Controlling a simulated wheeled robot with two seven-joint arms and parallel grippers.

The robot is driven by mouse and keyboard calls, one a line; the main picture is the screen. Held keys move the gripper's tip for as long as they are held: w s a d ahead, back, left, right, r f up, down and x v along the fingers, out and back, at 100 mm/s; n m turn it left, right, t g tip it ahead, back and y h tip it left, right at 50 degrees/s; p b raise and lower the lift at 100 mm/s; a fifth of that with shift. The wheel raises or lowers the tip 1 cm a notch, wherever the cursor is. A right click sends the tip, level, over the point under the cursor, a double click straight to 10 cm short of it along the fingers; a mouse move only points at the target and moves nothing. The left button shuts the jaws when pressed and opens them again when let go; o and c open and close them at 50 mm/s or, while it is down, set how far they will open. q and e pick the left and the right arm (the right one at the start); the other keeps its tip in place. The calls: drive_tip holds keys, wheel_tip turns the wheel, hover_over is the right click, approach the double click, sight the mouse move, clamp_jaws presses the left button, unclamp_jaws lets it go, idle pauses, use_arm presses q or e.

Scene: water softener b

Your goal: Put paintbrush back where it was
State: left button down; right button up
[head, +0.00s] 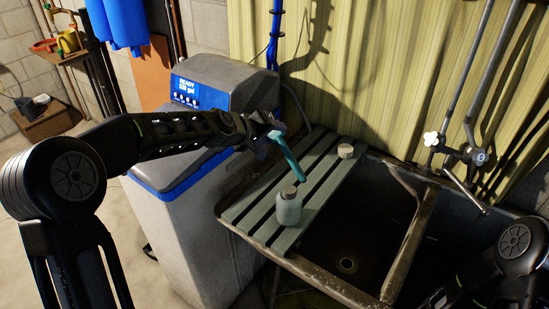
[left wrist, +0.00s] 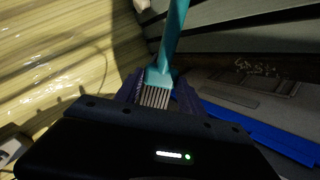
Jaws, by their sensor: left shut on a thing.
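The teal paintbrush (head: 288,158) is held tilted above the slatted board (head: 262,205), its handle slanting down to the right. My left gripper (head: 268,137) is shut on it at the upper end. In the left wrist view the brush (left wrist: 170,40) has its pale bristles between the fingers of my left gripper (left wrist: 158,92), with the handle pointing away. My right gripper is not visible.
The board lies across the left part of a dark sink (head: 365,215). A small pale round object (head: 345,151) sits at its back right. A grey water softener (head: 205,85) stands left of the sink. A pipe with a valve (head: 470,155) is at the right.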

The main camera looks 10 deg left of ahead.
use_arm(q)
drive_tip(key=shift+f, duration=0.9)
drive_tip(key=shift+f, duration=2.05)
drive_tip(key=shift+f+b, duration=0.2)
drive_tip(key=shift+b, duration=0.25)
drive_tip(key=c, duration=0.7)
unclamp_jaws()
drive_tip(key=shift+r, duration=0.1)
